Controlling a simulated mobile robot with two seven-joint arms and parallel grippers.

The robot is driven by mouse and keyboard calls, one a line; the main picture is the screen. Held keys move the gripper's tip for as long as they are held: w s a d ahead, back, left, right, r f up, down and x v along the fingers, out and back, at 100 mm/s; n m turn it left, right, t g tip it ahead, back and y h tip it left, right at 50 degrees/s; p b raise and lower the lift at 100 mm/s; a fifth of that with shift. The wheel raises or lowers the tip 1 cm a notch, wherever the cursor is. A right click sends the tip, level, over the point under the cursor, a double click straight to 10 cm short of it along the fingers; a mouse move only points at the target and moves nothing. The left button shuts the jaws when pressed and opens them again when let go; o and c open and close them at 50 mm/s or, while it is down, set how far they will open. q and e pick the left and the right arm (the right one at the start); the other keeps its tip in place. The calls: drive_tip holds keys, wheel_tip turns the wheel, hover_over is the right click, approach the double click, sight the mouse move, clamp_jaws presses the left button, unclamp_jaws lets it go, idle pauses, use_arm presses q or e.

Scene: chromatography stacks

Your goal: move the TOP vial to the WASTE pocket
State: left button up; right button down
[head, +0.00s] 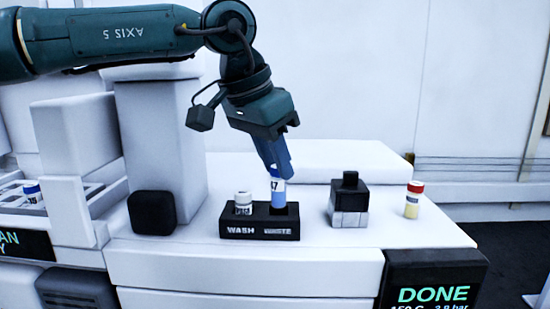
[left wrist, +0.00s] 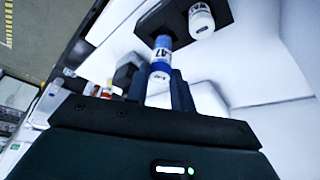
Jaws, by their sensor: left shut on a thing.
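The vial is upright over the WASTE side of a small black two-pocket holder (head: 260,231). Its lower end is at the WASTE pocket's mouth; how deep it sits I cannot tell. The left wrist view also shows the vial (left wrist: 161,62) between the fingers, its far end at the holder (left wrist: 150,24). A white-capped vial (head: 243,204) stands in the WASH pocket. My right gripper is not in view.
A black-topped block (head: 349,203) and a red-capped yellow vial (head: 412,201) stand right of the holder. A dark rounded block (head: 152,212) is to its left. Another blue-capped vial (head: 34,194) sits in a tray at far left. A DONE display (head: 435,294) is at front right.

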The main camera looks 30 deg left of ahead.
sight(272, 173)
use_arm(q)
drive_tip(key=shift+f, duration=0.15)
drive_tip(key=shift+f+b, duration=0.6)
drive_tip(key=shift+f, duration=0.55)
drive_tip(key=shift+f+b, duration=0.2)
drive_tip(key=shift+b, duration=0.1)
drive_tip(key=shift+f, duration=0.45)
drive_tip(key=o, duration=1.4)
drive_tip(key=shift+o, duration=0.2)
drive_tip(key=shift+r, duration=0.15)
